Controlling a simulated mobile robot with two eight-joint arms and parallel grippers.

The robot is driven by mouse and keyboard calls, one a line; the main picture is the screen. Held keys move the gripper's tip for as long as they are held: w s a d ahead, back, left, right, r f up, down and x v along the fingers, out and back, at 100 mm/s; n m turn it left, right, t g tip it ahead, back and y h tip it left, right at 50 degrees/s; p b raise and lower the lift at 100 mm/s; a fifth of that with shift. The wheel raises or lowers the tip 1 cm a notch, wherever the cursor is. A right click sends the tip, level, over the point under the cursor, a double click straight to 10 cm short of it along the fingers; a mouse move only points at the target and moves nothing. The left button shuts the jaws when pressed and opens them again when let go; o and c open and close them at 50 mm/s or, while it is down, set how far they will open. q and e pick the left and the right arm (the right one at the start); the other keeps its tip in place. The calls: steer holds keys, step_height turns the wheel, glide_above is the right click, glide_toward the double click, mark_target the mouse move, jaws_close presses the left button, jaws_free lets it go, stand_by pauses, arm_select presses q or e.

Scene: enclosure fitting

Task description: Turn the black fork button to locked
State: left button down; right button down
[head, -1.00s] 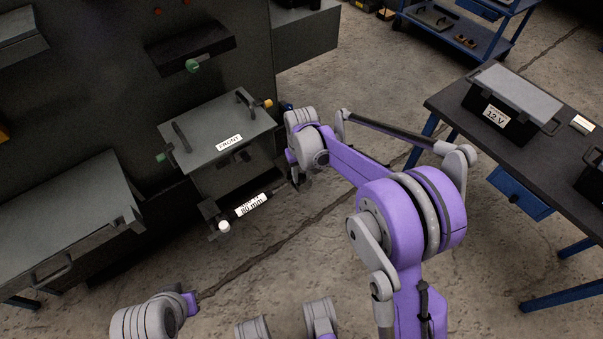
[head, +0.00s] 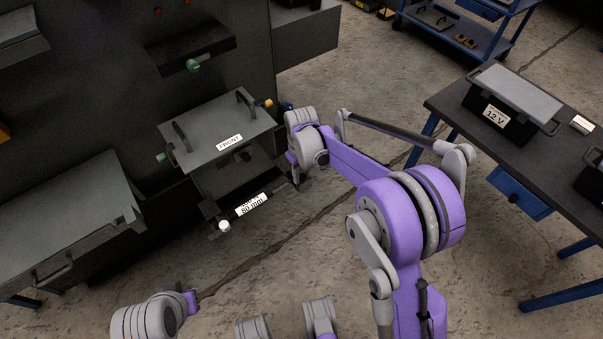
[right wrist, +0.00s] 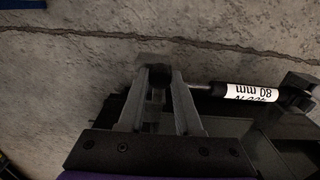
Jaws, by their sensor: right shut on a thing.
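My right gripper (head: 302,182) is low at the right end of a dark bar with a white "80 mm" label (head: 251,205). In the right wrist view my right gripper (right wrist: 158,82) is shut on a small dark piece (right wrist: 158,75) between its fingertips. This looks like the black fork button, but it is mostly hidden and its marking cannot be read. A thin rod runs right from beside the fingers to the labelled bar (right wrist: 255,92). My left gripper does not show; only part of my left arm is at lower left.
A grey box with a "FRONT" label (head: 229,143) and two handles stands above the bar. A white knob (head: 224,226) is at the bar's left end. A dark cabinet (head: 70,205) is at left. A table (head: 452,102) with a 12 V case (head: 510,105) is at right.

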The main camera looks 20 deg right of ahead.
mark_target(302, 176)
steer(key=c, duration=0.6)
jaws_free()
arm_select(q)
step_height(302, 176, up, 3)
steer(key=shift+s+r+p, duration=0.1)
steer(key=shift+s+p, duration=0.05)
steer(key=shift+p, duration=1.1)
arm_select(e)
step_height(302, 176, up, 11)
steer(key=s+d+m+t, duration=0.2)
steer(key=s+m+t, duration=0.25)
steer(key=s, duration=2.45)
arm_select(q)
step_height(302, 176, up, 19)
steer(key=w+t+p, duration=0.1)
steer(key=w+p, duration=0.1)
steer(key=p, duration=1.5)
arm_select(e)
step_height(302, 176, up, 20)
steer(key=w, duration=0.2)
steer(key=shift+w+d+t, duration=0.15)
steer(key=shift+w+t, duration=0.15)
steer(key=shift+t, duration=0.15)
